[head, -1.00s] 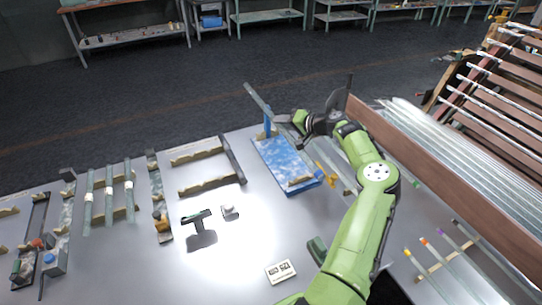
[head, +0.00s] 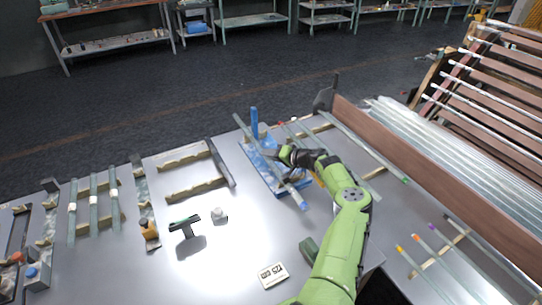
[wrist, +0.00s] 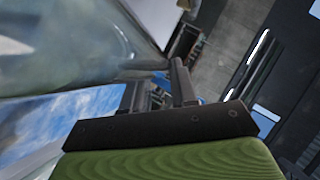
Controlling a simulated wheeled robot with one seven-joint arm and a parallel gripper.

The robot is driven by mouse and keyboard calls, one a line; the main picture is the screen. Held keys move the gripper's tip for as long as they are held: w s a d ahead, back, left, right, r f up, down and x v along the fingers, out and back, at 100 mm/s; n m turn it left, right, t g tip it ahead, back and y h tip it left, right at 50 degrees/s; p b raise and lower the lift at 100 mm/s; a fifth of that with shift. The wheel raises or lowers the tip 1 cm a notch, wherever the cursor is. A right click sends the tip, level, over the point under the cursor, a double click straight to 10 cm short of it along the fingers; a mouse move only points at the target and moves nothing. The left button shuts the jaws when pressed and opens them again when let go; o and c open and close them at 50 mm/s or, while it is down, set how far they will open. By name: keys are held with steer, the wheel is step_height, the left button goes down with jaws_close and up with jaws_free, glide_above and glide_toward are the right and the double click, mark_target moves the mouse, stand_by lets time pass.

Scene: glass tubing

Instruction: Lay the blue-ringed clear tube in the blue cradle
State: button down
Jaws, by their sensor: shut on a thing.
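The clear tube (head: 247,132) lies lengthwise over the blue cradle (head: 261,170) in the head view, slanting from upper left to lower right. Its blue ring (head: 303,205) is at the near end, past the cradle's near edge. My gripper (head: 284,157) is shut on the tube near its middle, above the cradle's right side. I cannot tell whether the tube touches the cradle's supports. In the wrist view, blurred glass fills the upper left beside my gripper's dark fingers (wrist: 183,85), with the blue cradle (wrist: 50,125) below it.
A blue post (head: 254,118) stands at the cradle's far end. Other tubes (head: 362,145) lie to the right, before a long brown rail (head: 390,142). An empty wooden rack (head: 190,190) is on the left.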

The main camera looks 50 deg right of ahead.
steer(key=shift+f, duration=0.35)
steer(key=c, duration=0.9)
jaws_free()
